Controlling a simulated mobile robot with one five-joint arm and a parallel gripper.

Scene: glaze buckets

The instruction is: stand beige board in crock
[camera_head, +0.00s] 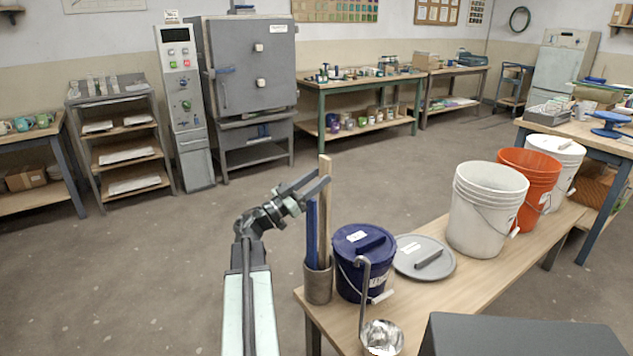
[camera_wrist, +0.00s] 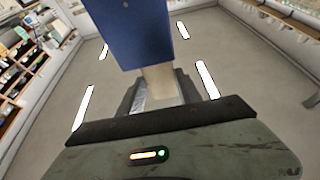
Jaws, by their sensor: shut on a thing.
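The beige board (camera_head: 325,215) is long, thin and upright, and its lower end runs down to the mouth of the grey-brown crock (camera_head: 318,285). The crock stands on the near left corner of the bench, and its wall hides what is inside. A blue board (camera_head: 311,235) stands upright in the crock, just left of the beige one. My gripper (camera_head: 320,184) is shut on the beige board near its upper part. In the wrist view the beige board (camera_wrist: 160,83) shows between the fingers, with the blue board (camera_wrist: 132,28) above it in the picture.
A dark blue lidded bucket (camera_head: 350,275) stands right beside the crock. A ladle (camera_head: 382,338), a grey lid (camera_head: 410,251), a white bucket (camera_head: 472,222), an orange bucket (camera_head: 530,175) and another white bucket (camera_head: 570,155) share the wooden bench (camera_head: 500,275). Open floor lies left.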

